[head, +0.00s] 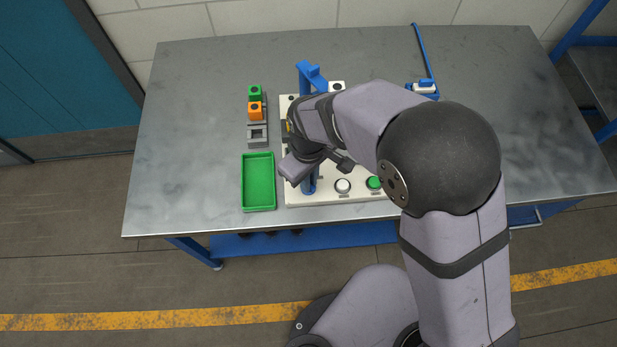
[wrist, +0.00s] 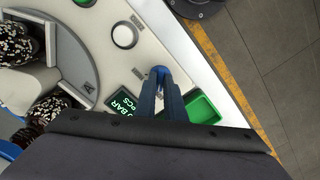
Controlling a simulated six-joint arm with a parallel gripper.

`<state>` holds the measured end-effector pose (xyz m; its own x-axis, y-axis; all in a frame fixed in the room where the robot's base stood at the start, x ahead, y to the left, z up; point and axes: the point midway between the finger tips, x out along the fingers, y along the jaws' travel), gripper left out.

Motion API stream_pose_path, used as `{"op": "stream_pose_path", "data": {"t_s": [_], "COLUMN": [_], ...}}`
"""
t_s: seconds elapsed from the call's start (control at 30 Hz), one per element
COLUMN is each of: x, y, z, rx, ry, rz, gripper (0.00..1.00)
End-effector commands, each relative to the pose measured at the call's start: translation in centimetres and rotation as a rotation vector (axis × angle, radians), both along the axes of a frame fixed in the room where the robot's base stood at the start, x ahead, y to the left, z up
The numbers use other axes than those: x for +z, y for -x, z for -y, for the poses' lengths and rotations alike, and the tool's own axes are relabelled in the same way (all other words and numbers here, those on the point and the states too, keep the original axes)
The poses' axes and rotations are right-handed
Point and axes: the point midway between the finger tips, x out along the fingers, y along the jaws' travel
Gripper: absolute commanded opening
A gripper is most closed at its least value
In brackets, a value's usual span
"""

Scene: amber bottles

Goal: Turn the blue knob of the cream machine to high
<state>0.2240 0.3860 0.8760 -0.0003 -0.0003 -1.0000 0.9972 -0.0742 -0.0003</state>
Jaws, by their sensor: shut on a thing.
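The cream machine (head: 325,197) stands on the grey table, partly hidden behind my arm. Its blue knob (head: 308,189) is at the front left of its panel and also shows in the wrist view (wrist: 158,72). My gripper (wrist: 162,76) is shut on the blue knob, its dark blue fingers pointing down onto it. In the head view my wrist covers much of the gripper. The knob's pointer and scale marks cannot be read. A dark display (wrist: 124,102) with pale green text, including "BAR" and "PCS", sits beside the knob in the wrist view.
A white knob (head: 343,186) and a green button (head: 374,183) are right of the blue knob. A green tray (head: 245,184) lies left of the machine. Behind it a grey rack (head: 257,142) holds green and orange blocks. Dark speckled bottles (wrist: 47,106) show in the wrist view. The table's left is clear.

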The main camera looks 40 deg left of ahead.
Motion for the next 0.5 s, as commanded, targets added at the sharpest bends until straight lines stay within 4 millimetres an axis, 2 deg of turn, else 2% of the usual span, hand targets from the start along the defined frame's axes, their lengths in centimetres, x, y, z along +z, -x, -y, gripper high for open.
{"op": "stream_pose_path", "data": {"t_s": [0.5], "x": [0.15], "y": [-0.02], "z": [-0.06], "rx": [-0.419], "ry": [-0.001], "rz": [0.0], "gripper": [0.0]}}
